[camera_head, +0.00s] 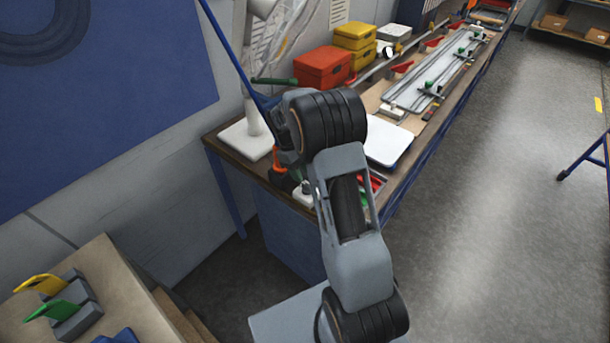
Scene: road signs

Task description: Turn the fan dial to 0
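A white fan stands on the near end of the workbench. Its white base (243,140) and post show left of my arm, and its wire-like head (283,38) is cut off by the top edge. I cannot make out a dial or its setting; my wrist covers part of the area beside the base. My gripper (281,168) seems to be the small dark and orange part below my wrist, low beside the base's right edge. It is mostly hidden by my arm, so its fingers and any contact cannot be told.
Red box (323,67), yellow boxes (354,45), white tray (387,145) and long rail board (440,75) lie on the workbench (226,148). A small white item (304,196) is near my arm. A wooden table (112,285) stands lower left. Floor (500,190) at right is clear.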

